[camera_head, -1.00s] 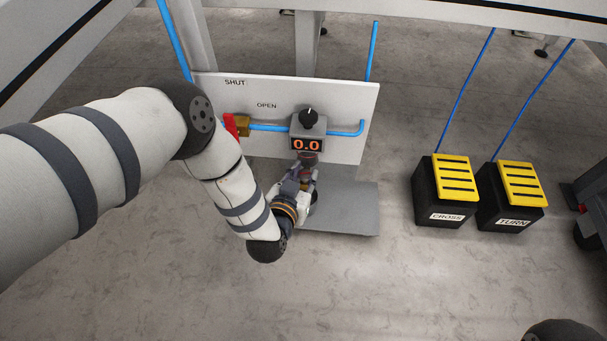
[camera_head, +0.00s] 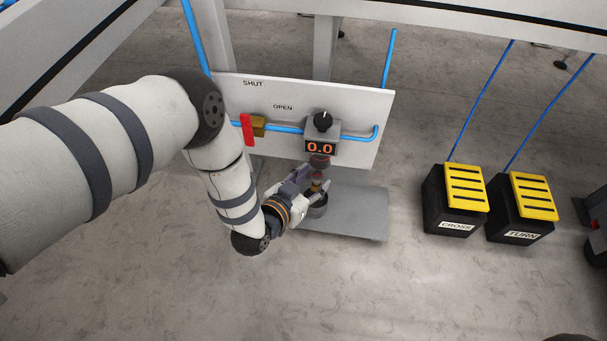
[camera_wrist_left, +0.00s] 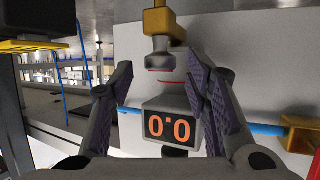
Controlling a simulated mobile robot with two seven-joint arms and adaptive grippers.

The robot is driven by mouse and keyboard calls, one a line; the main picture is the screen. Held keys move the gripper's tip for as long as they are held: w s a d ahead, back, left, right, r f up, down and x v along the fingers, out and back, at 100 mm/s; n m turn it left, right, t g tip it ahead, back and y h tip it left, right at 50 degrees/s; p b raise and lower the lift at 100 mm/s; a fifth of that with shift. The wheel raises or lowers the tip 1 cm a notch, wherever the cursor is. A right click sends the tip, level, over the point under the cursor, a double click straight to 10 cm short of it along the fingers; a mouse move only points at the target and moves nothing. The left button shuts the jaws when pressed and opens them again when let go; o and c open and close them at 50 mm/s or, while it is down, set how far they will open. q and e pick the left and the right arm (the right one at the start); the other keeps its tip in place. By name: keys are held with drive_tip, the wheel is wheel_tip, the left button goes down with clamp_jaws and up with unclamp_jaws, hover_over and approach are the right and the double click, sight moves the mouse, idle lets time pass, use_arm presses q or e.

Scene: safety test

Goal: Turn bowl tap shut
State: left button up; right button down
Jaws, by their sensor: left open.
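The small brass bowl tap (camera_head: 317,186) hangs under the dark bowl (camera_head: 319,161), below a grey box (camera_head: 322,130) with an orange 0.0 display. My left gripper (camera_head: 312,186) is open, its fingers spread around the tap area; I cannot tell whether they touch it. In the left wrist view, which looks upside down, the brass tap (camera_wrist_left: 157,22) is at the top, between and beyond the fingertips (camera_wrist_left: 158,82). The grey bowl (camera_wrist_left: 178,92) shows between the fingers, above the display box (camera_wrist_left: 170,128). My right gripper is not in view.
A white panel (camera_head: 360,105) marked SHUT and OPEN carries a blue pipe (camera_head: 285,128) and a red valve handle (camera_head: 248,130), upright across the pipe. Black-and-yellow pedals, CROSS (camera_head: 460,190) and TURN (camera_head: 530,195), are right.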

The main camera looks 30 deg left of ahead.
use_arm(q)
drive_tip(key=v, duration=1)
drive_tip(key=shift+s, duration=0.25)
drive_tip(key=shift+a+r, duration=0.1)
drive_tip(key=shift+r, duration=0.05)
